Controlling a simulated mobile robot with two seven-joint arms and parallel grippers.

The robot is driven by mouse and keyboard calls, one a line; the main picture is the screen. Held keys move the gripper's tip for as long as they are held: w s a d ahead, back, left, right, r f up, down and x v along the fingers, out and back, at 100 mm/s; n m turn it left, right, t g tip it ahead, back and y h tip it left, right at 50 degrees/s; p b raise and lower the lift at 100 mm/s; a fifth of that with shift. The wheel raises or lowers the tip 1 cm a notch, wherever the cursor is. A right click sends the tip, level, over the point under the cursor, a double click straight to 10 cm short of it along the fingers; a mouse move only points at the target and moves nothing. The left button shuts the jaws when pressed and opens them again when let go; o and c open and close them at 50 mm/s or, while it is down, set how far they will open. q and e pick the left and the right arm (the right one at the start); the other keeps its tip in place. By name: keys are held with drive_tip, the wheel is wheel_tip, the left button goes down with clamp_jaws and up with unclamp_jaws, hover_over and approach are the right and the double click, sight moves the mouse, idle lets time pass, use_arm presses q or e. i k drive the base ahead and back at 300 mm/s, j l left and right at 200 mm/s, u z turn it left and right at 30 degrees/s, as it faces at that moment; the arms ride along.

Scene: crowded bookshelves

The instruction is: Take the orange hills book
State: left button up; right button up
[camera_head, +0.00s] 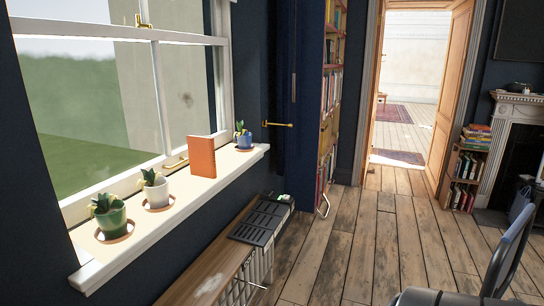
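An orange book (201,157) stands upright on the white window sill (179,200), between a white plant pot and a small blue pot. Its orange cover faces me, and I cannot read any title or make out hills on it at this size. Neither of my grippers is in view.
Potted plants stand on the sill: green (110,218), white (156,190) and blue (243,138). Below are a wooden ledge (205,277) and a dark grate (262,220). A tall bookshelf (330,100) stands beyond. A chair-like shape (510,252) is at lower right. The middle floor is clear.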

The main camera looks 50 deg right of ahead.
sight(202, 151)
drive_tip(key=z, duration=1.25)
drive_tip(key=i+l+u, duration=0.1)
drive_tip(key=u, duration=0.4)
drive_tip(key=i+l+u, duration=0.15)
drive_tip(key=l, duration=0.2)
drive_tip(key=i+l+u, duration=0.15)
drive_tip(key=l, duration=0.2)
drive_tip(key=i+l+u, duration=0.1)
drive_tip(key=l, duration=0.3)
drive_tip(key=i+l+u, duration=0.15)
drive_tip(key=l, duration=0.25)
drive_tip(key=i+l+u, duration=0.15)
drive_tip(key=l, duration=0.25)
drive_tip(key=i, duration=0.1)
